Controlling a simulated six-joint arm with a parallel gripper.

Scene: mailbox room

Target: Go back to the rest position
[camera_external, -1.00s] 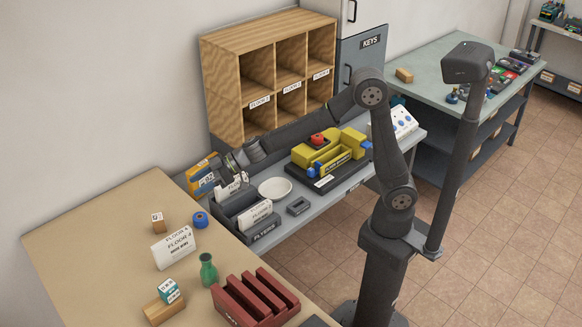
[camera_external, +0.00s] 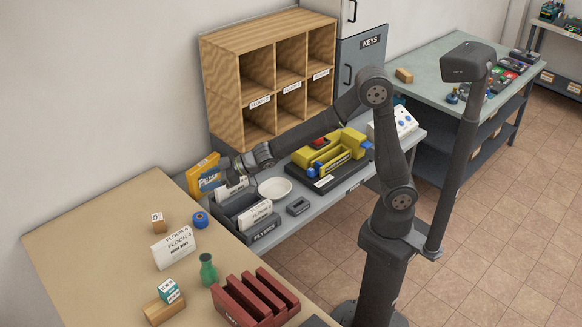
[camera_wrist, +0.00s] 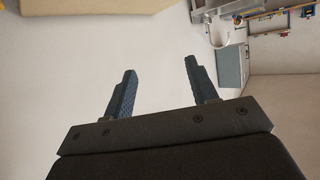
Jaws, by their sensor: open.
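My gripper (camera_wrist: 160,88) shows in the wrist view with its two dark fingers apart and nothing between them. In the external view my gripper (camera_external: 226,165) is at the left end of my outstretched arm, just above the grey flyers tray (camera_external: 262,235) and close to the yellow box (camera_external: 204,175). I cannot tell whether it touches the box. The wrist view looks mostly at a bare pale wall.
The wooden pigeonhole shelf (camera_external: 222,92) stands behind my arm. A white bowl (camera_external: 274,188) and a yellow machine (camera_external: 335,150) are on the grey bench. The tan table (camera_external: 95,230) at the left front holds small boxes, a green bottle (camera_external: 208,270) and a red rack (camera_external: 255,300).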

